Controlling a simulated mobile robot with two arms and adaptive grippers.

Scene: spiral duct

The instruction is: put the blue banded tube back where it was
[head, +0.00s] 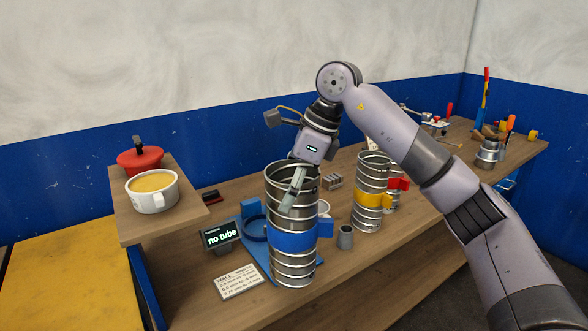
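The blue banded tube (292,238), a ribbed silver duct with a blue band and a blue tab on its right, is upright in the middle of the head view. It is in front of a blue stand with a ring (256,228). I cannot tell whether its base touches the table. My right gripper (291,197) points down at the tube's top rim, with a finger over the upper front wall. The other finger is not clearly visible, so its grip is unclear. A small display (221,235) beside the stand reads "no tube". My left gripper is out of view.
A yellow banded tube (369,200) and a red banded tube (397,185) stand to the right. A small grey cup (345,237) is close by. A wall card (240,281) lies at front left. A raised shelf (190,207) holds a mug and red pot.

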